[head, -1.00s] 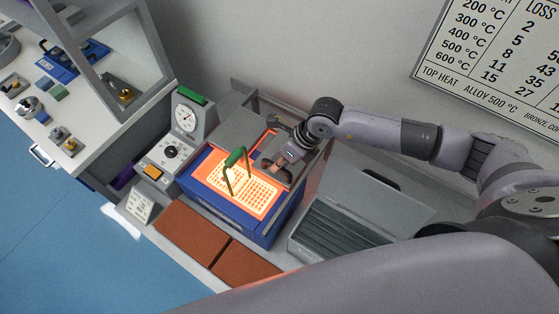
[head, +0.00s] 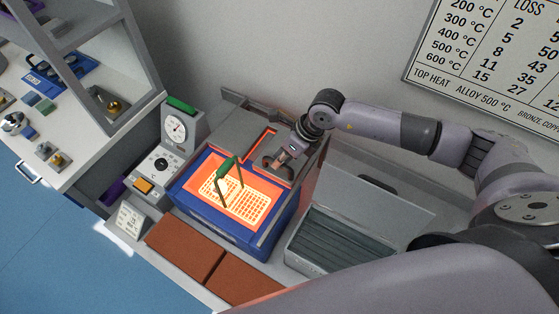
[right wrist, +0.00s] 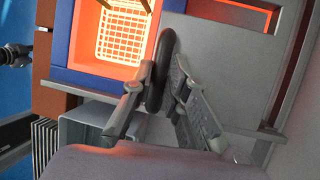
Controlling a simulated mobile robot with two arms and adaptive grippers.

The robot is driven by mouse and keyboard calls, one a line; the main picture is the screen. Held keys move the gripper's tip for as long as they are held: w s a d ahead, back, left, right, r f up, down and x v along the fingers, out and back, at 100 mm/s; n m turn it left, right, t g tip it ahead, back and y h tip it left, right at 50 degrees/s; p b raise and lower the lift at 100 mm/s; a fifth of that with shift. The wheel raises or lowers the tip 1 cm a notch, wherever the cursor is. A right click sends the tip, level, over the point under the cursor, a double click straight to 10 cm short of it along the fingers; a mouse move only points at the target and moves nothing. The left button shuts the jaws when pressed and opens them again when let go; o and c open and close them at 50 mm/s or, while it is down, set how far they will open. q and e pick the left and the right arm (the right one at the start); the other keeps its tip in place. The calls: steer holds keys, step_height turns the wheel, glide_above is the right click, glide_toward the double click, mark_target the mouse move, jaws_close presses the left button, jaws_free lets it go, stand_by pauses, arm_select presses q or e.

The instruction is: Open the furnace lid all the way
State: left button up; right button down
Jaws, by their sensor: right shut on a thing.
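The furnace (head: 225,225) is a blue box with a glowing orange opening. A mesh basket (head: 252,207) with a green-topped handle (head: 227,168) stands inside it. The grey furnace lid (head: 232,138) lies flat behind the opening, leaving most of it uncovered; the lid also shows in the right wrist view (right wrist: 225,65). My right gripper (head: 278,164) is at the lid's near edge, beside the opening. In the right wrist view its fingers are shut around the dark lid handle (right wrist: 166,55). My left gripper is not in view.
A dial gauge (head: 176,127) and control panel (head: 159,163) stand left of the furnace. Brown slabs (head: 185,246) lie in front. A grey ribbed container with a raised cover (head: 345,185) stands close on the right. The wall is behind.

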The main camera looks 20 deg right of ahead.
steer(key=c, duration=1.6)
jaws_free()
steer(key=shift+s+a, duration=0.1)
steer(key=shift+o, duration=0.2)
steer(key=v, duration=1.2)
